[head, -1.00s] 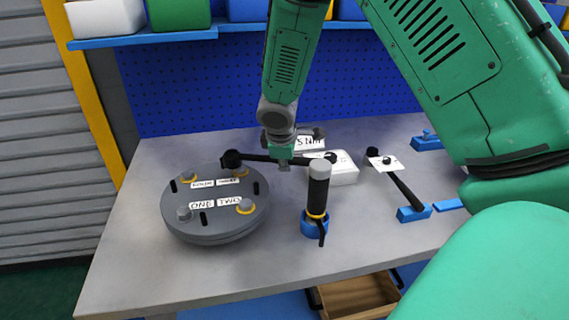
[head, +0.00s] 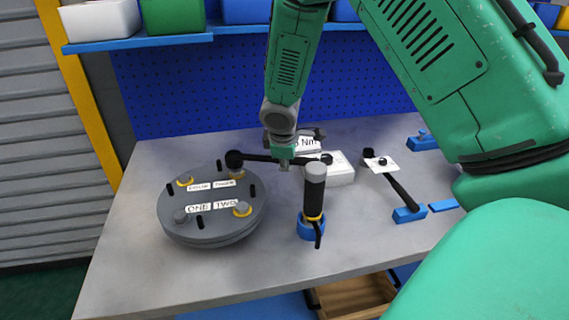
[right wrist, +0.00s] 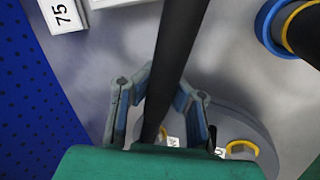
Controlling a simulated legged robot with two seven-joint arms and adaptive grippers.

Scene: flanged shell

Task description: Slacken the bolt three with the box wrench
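The flanged shell's round grey cover (head: 212,222) lies on the table at left, with bolts labelled ONE, TWO, THREE and FOUR. My right gripper (head: 284,160) is shut on the black box wrench (head: 258,158), whose bar also passes between the fingers in the right wrist view (right wrist: 176,50). The wrench's ring end (head: 234,158) appears just above or behind bolt three, with the bolt still showing below it; I cannot tell whether they touch. My left gripper is out of view.
A black-handled tool (head: 314,190) stands in a blue holder (head: 311,229) right of the cover. White labelled boxes (head: 340,172) stand behind it. Another black tool (head: 402,190) lies in blue supports at right. A blue pegboard (head: 180,95) closes the back.

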